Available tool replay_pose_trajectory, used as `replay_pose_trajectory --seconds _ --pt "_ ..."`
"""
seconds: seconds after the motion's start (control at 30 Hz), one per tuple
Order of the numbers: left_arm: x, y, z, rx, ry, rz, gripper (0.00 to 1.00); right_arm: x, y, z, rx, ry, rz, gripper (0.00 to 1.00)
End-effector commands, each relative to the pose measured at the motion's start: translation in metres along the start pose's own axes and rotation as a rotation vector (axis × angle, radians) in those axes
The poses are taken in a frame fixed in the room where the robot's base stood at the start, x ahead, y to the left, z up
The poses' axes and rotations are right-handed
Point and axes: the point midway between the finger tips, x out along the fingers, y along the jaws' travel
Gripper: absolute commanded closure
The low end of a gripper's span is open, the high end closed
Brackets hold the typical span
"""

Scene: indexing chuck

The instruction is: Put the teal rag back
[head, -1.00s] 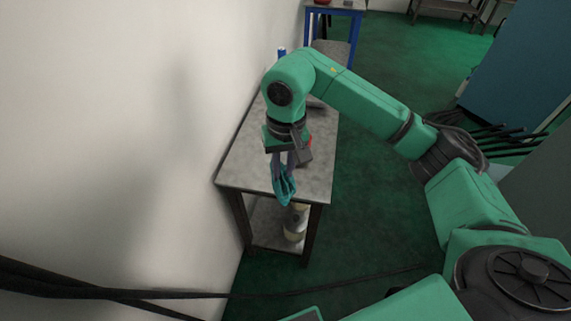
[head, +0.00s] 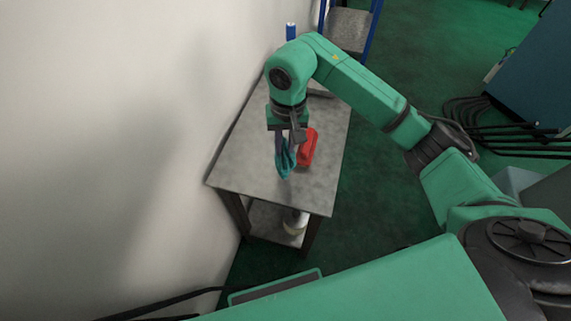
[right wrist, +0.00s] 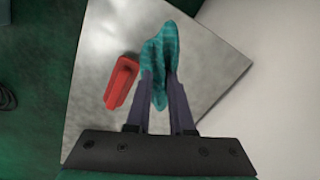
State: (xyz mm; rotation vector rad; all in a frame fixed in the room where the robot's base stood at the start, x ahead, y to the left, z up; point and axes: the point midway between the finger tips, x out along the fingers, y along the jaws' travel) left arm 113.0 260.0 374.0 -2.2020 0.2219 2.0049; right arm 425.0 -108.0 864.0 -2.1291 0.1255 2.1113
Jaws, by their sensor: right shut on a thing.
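The teal rag (head: 285,160) hangs from my right gripper (head: 285,147) over the grey metal table (head: 245,165). In the right wrist view the rag (right wrist: 160,60) is pinched between the two fingertips of the right gripper (right wrist: 160,82) and droops beyond them. The table top (right wrist: 212,68) lies below; I cannot tell whether the rag touches it. A red object (head: 308,147) lies on the table just right of the rag; it also shows left of the fingers in the right wrist view (right wrist: 122,82). My left gripper is not in view.
A white wall (head: 120,120) runs along the table's left side. A blue-topped cylinder (head: 291,31) stands at the table's far end. A pale cylinder (head: 295,223) sits on the lower shelf. The table's near left part is clear.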

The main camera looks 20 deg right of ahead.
Motion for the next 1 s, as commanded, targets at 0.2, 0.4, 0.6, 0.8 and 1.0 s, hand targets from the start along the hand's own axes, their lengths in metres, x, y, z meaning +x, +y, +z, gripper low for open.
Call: replay_pose_trajectory --seconds 0.2,0.4,0.6,0.8,1.0 --pt "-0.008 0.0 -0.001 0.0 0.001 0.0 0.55 0.051 0.002 0.001 0.0 -0.003 -0.001 1.0" --pt "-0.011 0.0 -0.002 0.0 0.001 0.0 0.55 0.078 0.003 0.001 0.001 -0.004 -0.001 1.0" --pt "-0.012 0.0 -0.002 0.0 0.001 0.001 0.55 0.096 0.004 0.0 -0.001 0.002 0.0 1.0" --pt "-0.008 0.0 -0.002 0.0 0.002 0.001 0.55 0.099 0.004 0.0 -0.001 0.001 0.0 1.0" --pt "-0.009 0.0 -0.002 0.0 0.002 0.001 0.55 0.098 0.004 0.0 -0.001 0.0 0.0 0.49"
